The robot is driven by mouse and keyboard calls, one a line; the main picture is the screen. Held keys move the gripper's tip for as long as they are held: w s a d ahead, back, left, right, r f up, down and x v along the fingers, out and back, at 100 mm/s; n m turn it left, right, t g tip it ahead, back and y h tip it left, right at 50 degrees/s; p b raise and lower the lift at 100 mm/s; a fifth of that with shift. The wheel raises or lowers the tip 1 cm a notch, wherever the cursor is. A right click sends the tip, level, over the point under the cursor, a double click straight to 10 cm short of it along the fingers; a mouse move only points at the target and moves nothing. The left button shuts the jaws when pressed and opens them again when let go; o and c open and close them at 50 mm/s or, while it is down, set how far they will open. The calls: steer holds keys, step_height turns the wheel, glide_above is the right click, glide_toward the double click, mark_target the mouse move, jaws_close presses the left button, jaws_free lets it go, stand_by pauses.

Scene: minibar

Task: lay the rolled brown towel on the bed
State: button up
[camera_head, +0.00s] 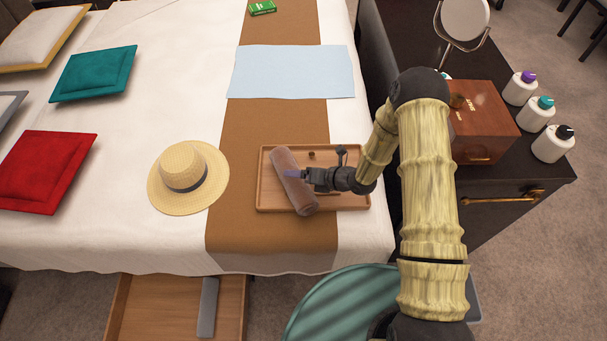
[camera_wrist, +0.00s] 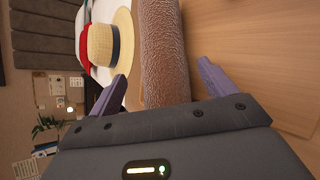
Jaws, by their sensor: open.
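The rolled brown towel (camera_head: 293,179) lies at a slant across the left part of a wooden tray (camera_head: 345,201). The tray rests on the brown runner of the bed (camera_head: 130,235). My gripper (camera_head: 290,175) is at the towel from the right, low over the tray. In the wrist view the towel (camera_wrist: 162,55) runs between the two purple fingers of my open gripper (camera_wrist: 162,88). A gap shows on each side of the towel, wider at the right finger. The fingertips are hard to make out in the head view.
A straw hat (camera_head: 186,165) lies left of the tray, and a light blue cloth (camera_head: 290,72) lies behind it. Red (camera_head: 42,172) and teal (camera_head: 93,73) cushions are further left. A dark cabinet (camera_head: 530,185) with a wooden box (camera_head: 482,115) and bottles stands right. White bedding between hat and cushions is clear.

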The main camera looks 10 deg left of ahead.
steer(key=shift+r+p, duration=0.3)
steer(key=shift+r, duration=0.1)
steer(key=v, duration=1.2)
steer(key=s+d+r+n+g+h, duration=0.5)
steer(key=s+r+n, duration=0.5)
steer(key=n, duration=0.6)
steer(key=s+d+r+n+t+h, duration=0.1)
steer(key=d+r+n+t+h, duration=0.3)
steer(key=d+r+n, duration=0.5)
steer(key=shift+d+r+n+h, duration=0.4)
steer(key=shift+d+n+h, duration=1.05)
steer(key=shift+n, duration=1.95)
